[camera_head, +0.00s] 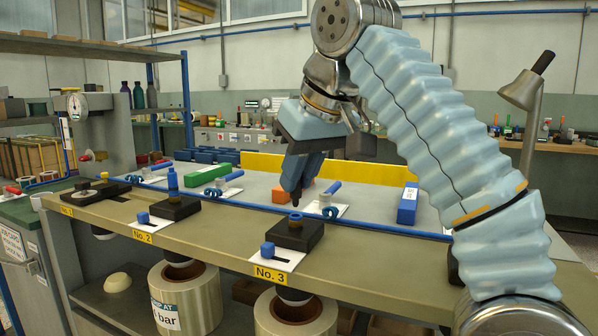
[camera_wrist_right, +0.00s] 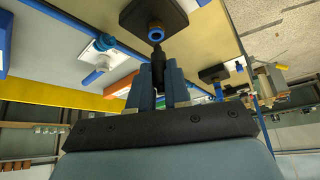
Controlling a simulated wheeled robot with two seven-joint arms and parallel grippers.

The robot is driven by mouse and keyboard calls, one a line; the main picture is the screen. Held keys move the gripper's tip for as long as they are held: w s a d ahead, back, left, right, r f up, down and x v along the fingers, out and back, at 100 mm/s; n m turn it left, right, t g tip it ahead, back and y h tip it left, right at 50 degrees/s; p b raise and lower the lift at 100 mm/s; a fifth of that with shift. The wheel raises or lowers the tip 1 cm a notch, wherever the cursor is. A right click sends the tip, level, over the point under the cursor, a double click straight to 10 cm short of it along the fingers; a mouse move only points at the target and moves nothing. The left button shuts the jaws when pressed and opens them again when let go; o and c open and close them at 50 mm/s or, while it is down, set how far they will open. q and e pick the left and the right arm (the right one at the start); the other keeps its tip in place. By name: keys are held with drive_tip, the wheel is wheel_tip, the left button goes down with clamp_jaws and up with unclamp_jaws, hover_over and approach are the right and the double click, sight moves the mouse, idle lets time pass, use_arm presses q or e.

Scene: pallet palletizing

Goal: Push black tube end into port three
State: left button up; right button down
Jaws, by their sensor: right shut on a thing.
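My right gripper (camera_head: 297,186) comes down from above, its blue fingers shut on a black tube end (camera_head: 296,199). In the right wrist view the fingers (camera_wrist_right: 160,82) hold the black tube end (camera_wrist_right: 158,57) between them. Port three is on the black block (camera_head: 290,236) behind the yellow "No. 3" label (camera_head: 270,274). My left gripper is not in view.
Black blocks No. 2 (camera_head: 174,208) and No. 1 (camera_head: 98,191) stand to the left along the bench edge. A blue knob (camera_head: 268,249) sits in front of block three. An orange block (camera_head: 281,196), a blue box (camera_head: 407,204) and a yellow barrier (camera_head: 345,169) lie behind.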

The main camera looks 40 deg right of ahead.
drive_tip(key=shift+f+b, duration=1.2)
drive_tip(key=shift+f, duration=0.25)
idle(0.5)
drive_tip(key=c, duration=1)
unclamp_jaws()
drive_tip(key=p+v, duration=0.4)
drive_tip(key=v, duration=0.2)
drive_tip(key=shift+w+r, duration=0.1)
drive_tip(key=shift+r, duration=0.1)
drive_tip(key=shift+s+r+p, duration=0.3)
drive_tip(key=shift+s+r, duration=0.15)
